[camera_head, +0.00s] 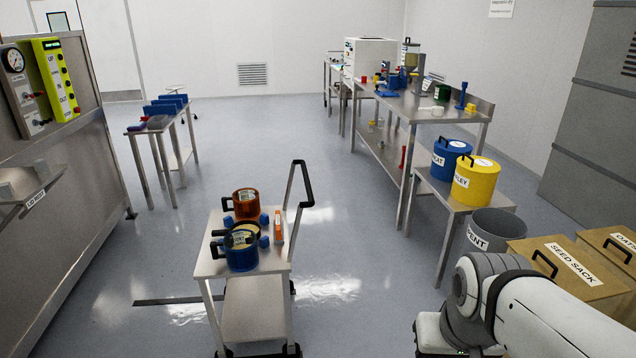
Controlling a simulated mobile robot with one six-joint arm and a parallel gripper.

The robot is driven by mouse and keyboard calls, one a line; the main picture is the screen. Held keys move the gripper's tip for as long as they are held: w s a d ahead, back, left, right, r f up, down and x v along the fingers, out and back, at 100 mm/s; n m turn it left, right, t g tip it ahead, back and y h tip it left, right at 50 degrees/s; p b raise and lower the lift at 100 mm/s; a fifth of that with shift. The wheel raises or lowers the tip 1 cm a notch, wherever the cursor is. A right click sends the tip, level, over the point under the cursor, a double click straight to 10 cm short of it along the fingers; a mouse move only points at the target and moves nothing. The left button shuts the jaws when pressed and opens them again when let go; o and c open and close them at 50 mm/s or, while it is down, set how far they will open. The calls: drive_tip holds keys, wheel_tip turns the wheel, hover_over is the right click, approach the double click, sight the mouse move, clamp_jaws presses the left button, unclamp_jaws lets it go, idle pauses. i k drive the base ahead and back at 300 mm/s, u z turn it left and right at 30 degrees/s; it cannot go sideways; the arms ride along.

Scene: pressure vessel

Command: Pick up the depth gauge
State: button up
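I cannot make out for certain which thing is the depth gauge; small items are too small to tell apart. A slim orange and white upright item (278,226) stands on the right side of the steel trolley (212,262). A blue upright piece (461,96) stands near the right end of the long steel bench (425,112), among several small coloured items. My white arm reaches in at the lower right. My gripper is not in view, so what it holds is hidden.
An amber pot (245,204) and a blue pot (241,251) stand on the trolley. Blue and yellow drums (475,183), a grey bin (495,228) and seed boxes (570,265) line the right. A control cabinet (60,150) stands left. The floor between trolley and bench is clear.

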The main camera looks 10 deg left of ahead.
sight(278, 228)
drive_tip(key=i, duration=2.45)
drive_tip(key=u, duration=2.7)
